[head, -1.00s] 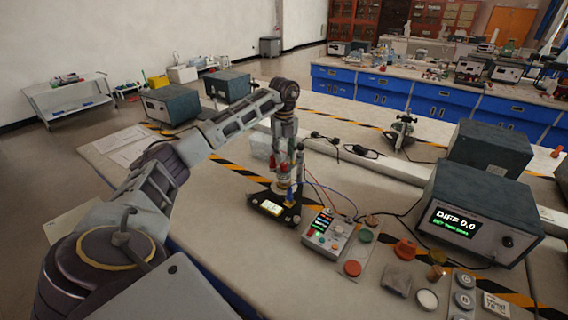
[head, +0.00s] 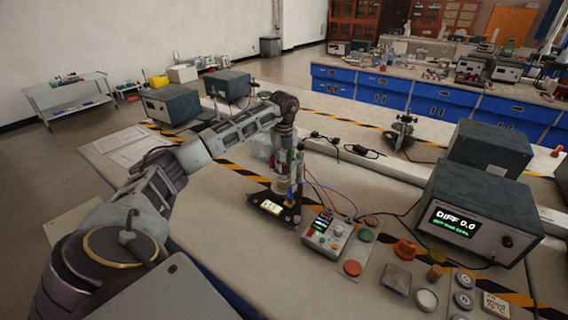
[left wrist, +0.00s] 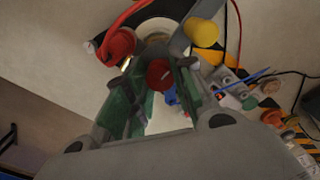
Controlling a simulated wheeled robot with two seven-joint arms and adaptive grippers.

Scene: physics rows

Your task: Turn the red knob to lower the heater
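A round red knob (left wrist: 160,74) shows in the left wrist view between the green-padded fingertips of my left gripper (left wrist: 166,72). The fingers stand apart, one on each side of it; I cannot tell whether they touch it. In the head view my left gripper (head: 287,163) points down over a small apparatus on a black base (head: 283,212) with a lit display (head: 271,207). The gripper largely hides the apparatus's upper part there. A second red piece (left wrist: 117,44) and a yellow piece (left wrist: 203,32) are beside the fingers. My right gripper is not in view.
A control box (head: 328,232) with coloured buttons stands just right of the apparatus, joined by thin wires. A dark instrument (head: 480,212) reading "DIFF 0.0" stands further right. Several caps and small pieces lie at the front right. The bench left of the apparatus is mostly clear.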

